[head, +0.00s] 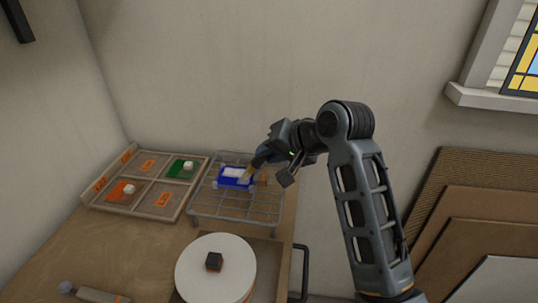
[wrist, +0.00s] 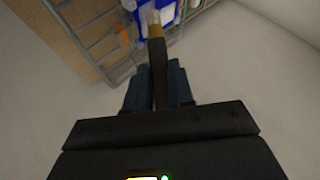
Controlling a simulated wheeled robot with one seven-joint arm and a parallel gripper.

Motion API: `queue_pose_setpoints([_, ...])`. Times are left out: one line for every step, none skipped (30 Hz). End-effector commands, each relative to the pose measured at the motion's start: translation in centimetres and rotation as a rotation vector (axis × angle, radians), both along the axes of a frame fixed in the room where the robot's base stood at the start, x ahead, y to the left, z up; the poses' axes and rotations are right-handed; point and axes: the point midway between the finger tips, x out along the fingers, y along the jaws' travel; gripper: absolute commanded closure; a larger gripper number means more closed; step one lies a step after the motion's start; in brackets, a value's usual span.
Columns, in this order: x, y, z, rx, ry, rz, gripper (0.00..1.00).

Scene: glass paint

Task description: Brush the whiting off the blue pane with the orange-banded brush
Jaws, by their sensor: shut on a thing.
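The blue pane (head: 222,184) lies on a wire rack (head: 235,216), with a white patch of whiting (head: 233,172) on its top. My gripper (head: 264,156) is above the pane's right side, shut on a brush. In the wrist view the brush (wrist: 158,72) has a dark handle between the fingers (wrist: 158,92), an orange-yellow band (wrist: 155,33) and pale bristles (wrist: 150,17). The bristles overlap the blue pane (wrist: 166,14) in that view; I cannot tell whether they touch it. The arm and gripper hide part of the brush in the head view.
A divided tray (head: 148,181) left of the rack holds orange and green panes with white knobs. A white round turntable (head: 215,275) with a dark block (head: 214,261) stands in front. A grey tool (head: 95,295) lies at the front left. The wall is close behind.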

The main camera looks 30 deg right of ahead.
Motion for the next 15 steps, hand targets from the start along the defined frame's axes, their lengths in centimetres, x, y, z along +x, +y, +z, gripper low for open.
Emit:
queue_pose_setpoints([0.0,0.0,0.2,0.000,-0.001,0.000,1.00])
queue_pose_setpoints([0.0,0.0,0.2,0.000,-0.001,0.000,1.00])
queue_pose_setpoints([0.1,0.1,0.3,0.000,-0.001,0.001,1.00])
queue_pose_setpoints([0.2,0.3,0.3,0.000,-0.001,0.001,1.00])
queue_pose_setpoints([0.4,0.5,0.3,0.000,-0.001,0.001,1.00])
queue_pose_setpoints([0.6,0.8,0.3,-0.001,-0.001,0.002,1.00])
queue_pose_setpoints([0.8,1.0,0.3,0.000,-0.001,0.001,1.00])
queue_pose_setpoints([1.0,1.3,0.3,0.000,-0.002,0.000,1.00])
queue_pose_setpoints([1.3,1.7,0.3,0.000,-0.002,0.001,1.00])
queue_pose_setpoints([1.5,2.0,0.3,0.000,-0.002,0.002,1.00])
queue_pose_setpoints([1.7,2.2,0.3,0.000,-0.002,0.002,1.00])
queue_pose_setpoints([1.9,2.5,0.2,0.000,0.000,0.002,1.00])
queue_pose_setpoints([2.1,2.8,0.2,0.000,0.000,0.002,1.00])
queue_pose_setpoints([2.3,3.1,0.3,-0.001,-0.001,0.002,1.00])
queue_pose_setpoints([2.6,3.4,0.3,-0.001,-0.001,0.002,1.00])
